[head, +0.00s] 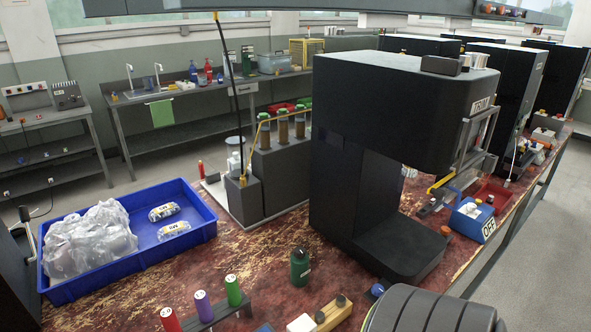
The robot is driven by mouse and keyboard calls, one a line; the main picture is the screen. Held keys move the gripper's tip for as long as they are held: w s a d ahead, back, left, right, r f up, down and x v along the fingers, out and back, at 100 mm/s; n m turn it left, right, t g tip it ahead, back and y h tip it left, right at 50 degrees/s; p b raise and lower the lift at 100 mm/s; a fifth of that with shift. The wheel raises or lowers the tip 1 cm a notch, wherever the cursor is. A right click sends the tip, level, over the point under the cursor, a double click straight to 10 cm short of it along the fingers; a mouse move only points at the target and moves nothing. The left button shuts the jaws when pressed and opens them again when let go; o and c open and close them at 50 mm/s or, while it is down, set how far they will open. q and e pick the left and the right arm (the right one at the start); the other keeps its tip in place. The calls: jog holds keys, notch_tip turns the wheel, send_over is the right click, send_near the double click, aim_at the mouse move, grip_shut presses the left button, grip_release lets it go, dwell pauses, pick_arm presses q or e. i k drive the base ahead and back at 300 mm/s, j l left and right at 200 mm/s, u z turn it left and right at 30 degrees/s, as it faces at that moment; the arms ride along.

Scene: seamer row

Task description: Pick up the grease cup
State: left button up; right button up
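I cannot single out a grease cup with certainty. A small dark green container with a dark cap (300,267) stands upright on the worn red-brown bench (240,262), in front of the large black machine (400,105). A small blue round piece (376,290) lies to its right, by the machine's foot. A small orange-brown piece (446,232) sits at the right of the machine. Neither of my grippers can be made out in the head view.
A blue tray (190,252) holds crumpled clear plastic and two labelled packs. A rack with red, purple and green cylinders (205,318) stands at the front. A ribbed dark drum (433,310) fills the lower right. A blue OFF box (473,220) is at right.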

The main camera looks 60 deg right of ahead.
aim_at(300, 271)
jog(key=z, duration=1.8)
jog(key=l+u, duration=0.1)
jog(key=l, duration=0.15)
jog(key=i, duration=0.05)
